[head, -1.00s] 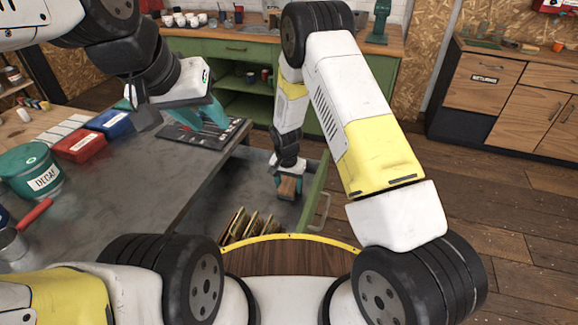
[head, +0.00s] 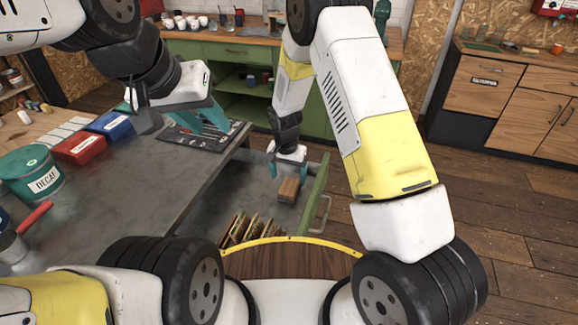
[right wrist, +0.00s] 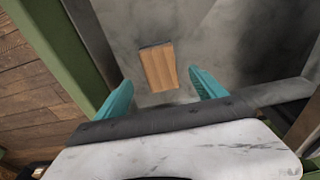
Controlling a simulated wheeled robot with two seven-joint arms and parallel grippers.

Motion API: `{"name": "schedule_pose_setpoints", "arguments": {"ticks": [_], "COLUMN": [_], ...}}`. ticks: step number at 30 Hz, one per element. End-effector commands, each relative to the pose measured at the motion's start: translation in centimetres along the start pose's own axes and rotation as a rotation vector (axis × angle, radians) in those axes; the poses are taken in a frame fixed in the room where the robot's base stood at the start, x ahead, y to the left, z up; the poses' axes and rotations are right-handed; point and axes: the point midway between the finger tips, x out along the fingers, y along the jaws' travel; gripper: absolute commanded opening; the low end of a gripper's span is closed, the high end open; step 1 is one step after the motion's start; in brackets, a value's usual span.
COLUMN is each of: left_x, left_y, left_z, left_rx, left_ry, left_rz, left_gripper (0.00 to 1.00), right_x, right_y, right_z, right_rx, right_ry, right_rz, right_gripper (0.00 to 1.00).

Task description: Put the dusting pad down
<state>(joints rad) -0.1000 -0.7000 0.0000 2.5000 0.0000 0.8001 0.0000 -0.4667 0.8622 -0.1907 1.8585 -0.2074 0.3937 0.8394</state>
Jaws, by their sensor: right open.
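The dusting pad (head: 288,190) is a small block with a wooden-looking brown top. It lies on the grey floor of the open drawer (head: 318,185), near its green front. My right gripper (head: 287,172) is open just behind and above the pad, apart from it. In the right wrist view the pad (right wrist: 158,68) shows between and beyond the two teal fingertips (right wrist: 160,80), with clear gaps on both sides. My left gripper (head: 208,117) hangs over the worktop near a dark tool tray; its opening is not clear.
Several upright brown-and-gold packets (head: 245,229) stand in the drawer's near part. On the grey worktop (head: 130,195) are a green DECAF tin (head: 30,172), a red box (head: 79,147), a blue box (head: 110,124) and the tool tray (head: 190,136). The drawer floor around the pad is clear.

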Motion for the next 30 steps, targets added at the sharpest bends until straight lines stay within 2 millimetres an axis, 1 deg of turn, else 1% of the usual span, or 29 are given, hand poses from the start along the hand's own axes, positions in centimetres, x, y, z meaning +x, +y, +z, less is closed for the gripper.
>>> {"name": "schedule_pose_setpoints", "arguments": {"ticks": [1, 3, 6, 11, 14, 17, 18, 22, 23, 24, 26, 27, 30], "left_x": [0.0, 0.0, 0.0, 0.0, 0.0, 0.0, 0.0, 0.0, 0.0, 0.0, 0.0, 0.0, 0.0], "left_y": [0.0, 0.0, 0.0, 0.0, 0.0, 0.0, 0.0, 0.0, 0.0, 0.0, 0.0, 0.0, 0.0], "left_z": [0.0, 0.0, 0.0, 0.0, 0.0, 0.0, 0.0, 0.0, 0.0, 0.0, 0.0, 0.0, 0.0], "left_rx": [0.0, 0.0, 0.0, 0.0, 0.0, 0.0, 0.0, 0.0, 0.0, 0.0, 0.0, 0.0, 0.0], "left_ry": [0.0, 0.0, 0.0, 0.0, 0.0, 0.0, 0.0, 0.0, 0.0, 0.0, 0.0, 0.0, 0.0], "left_rz": [0.0, 0.0, 0.0, 0.0, 0.0, 0.0, 0.0, 0.0, 0.0, 0.0, 0.0, 0.0, 0.0], "left_gripper": [0.36, 0.36, 0.36, 0.36, 0.36, 0.36, 0.36, 0.36, 0.36, 0.36, 0.36, 0.36, 0.36], "right_x": [-1.2, -2.4, -3.8, -5.2, -7.5, -11.7, -13.7, -20.3, -21.7, -23.5, -26.0, -27.6, -31.1], "right_y": [-0.1, -0.1, 0.0, 0.1, 0.8, 2.2, 3.1, 6.2, 7.0, 8.1, 9.7, 10.8, 13.4], "right_z": [-0.1, 0.0, 0.0, -0.1, -0.4, -0.8, -0.9, -0.2, 0.1, 0.6, 1.4, 2.1, 4.2], "right_rx": [0.0, 0.0, 0.0, 0.001, -0.002, -0.011, -0.019, -0.053, -0.063, -0.077, -0.098, -0.113, -0.153], "right_ry": [0.003, 0.002, 0.001, 0.002, 0.008, 0.021, 0.029, 0.062, 0.07, 0.085, 0.107, 0.124, 0.171], "right_rz": [-0.003, -0.002, -0.001, -0.004, -0.025, -0.066, -0.086, -0.151, -0.164, -0.182, -0.206, -0.222, -0.254], "right_gripper": [0.8, 0.8, 0.8, 0.8, 0.8, 0.8, 0.8, 0.8, 0.8, 0.8, 0.8, 0.8, 0.8]}}
